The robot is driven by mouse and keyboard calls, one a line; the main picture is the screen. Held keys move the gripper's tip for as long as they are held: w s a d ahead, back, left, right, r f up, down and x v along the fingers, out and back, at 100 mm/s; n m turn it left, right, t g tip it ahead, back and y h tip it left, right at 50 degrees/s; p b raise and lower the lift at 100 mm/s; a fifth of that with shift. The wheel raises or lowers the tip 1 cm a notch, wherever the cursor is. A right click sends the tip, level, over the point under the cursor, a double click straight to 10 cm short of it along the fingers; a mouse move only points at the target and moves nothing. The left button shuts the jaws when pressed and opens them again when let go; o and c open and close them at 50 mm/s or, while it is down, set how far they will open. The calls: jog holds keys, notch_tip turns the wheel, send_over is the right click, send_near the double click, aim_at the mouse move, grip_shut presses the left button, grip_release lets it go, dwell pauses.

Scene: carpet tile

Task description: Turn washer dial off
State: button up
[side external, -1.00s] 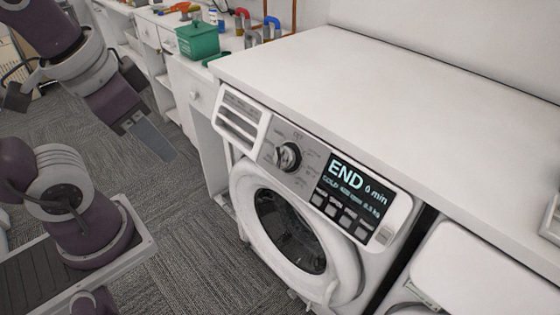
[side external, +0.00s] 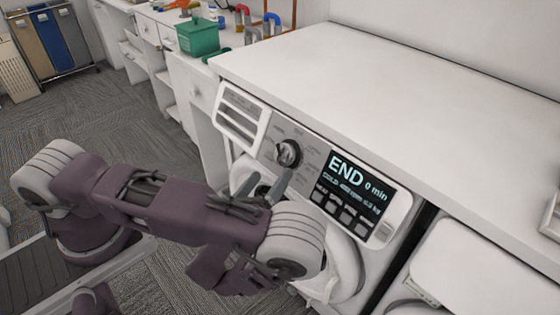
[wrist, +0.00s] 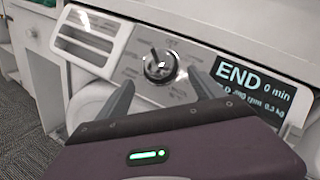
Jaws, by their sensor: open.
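The washer dial (side external: 288,153) is a round silver and dark knob on the washer's front panel, left of the lit display. It also shows in the wrist view (wrist: 160,66), above and between my fingertips. My gripper (side external: 278,187) is open in front of the panel, just below the dial in the side view. In the wrist view my gripper (wrist: 162,86) has its two fingers apart, with nothing between them but the panel behind. I cannot tell whether a fingertip touches the panel. The washer display (side external: 357,190) reads "END 0 min".
The round washer door (side external: 343,262) is partly hidden behind my arm. A white countertop (side external: 390,95) runs above the washer. A detergent drawer (side external: 239,118) is left of the dial. A green box (side external: 198,38) stands on the far counter. A second white machine (side external: 480,262) is at right.

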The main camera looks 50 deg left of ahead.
aim_at(279, 159)
jog(key=x, duration=0.6)
jog(key=shift+w+a, duration=0.25)
jog(key=shift+w, duration=0.1)
jog(key=c, duration=1.4)
jog(key=shift+m, duration=0.3)
jog(key=m+h, duration=0.1)
jog(key=m, duration=0.1)
jog(key=m+t+h, duration=0.1)
jog(key=m, duration=0.1)
jog(key=m+t+h, duration=0.1)
jog(key=shift+s+a+f+m, duration=0.1)
jog(key=shift+a+m, duration=0.2)
jog(key=shift+m, duration=0.1)
jog(key=shift+a+m+t+h, duration=0.1)
jog(key=shift+m+t+h, duration=0.05)
jog(key=shift+m+h, duration=1.1)
jog(key=shift+a+m+t+h, duration=0.15)
jog(key=shift+m+h, duration=0.6)
jog(key=shift+m, duration=0.9)
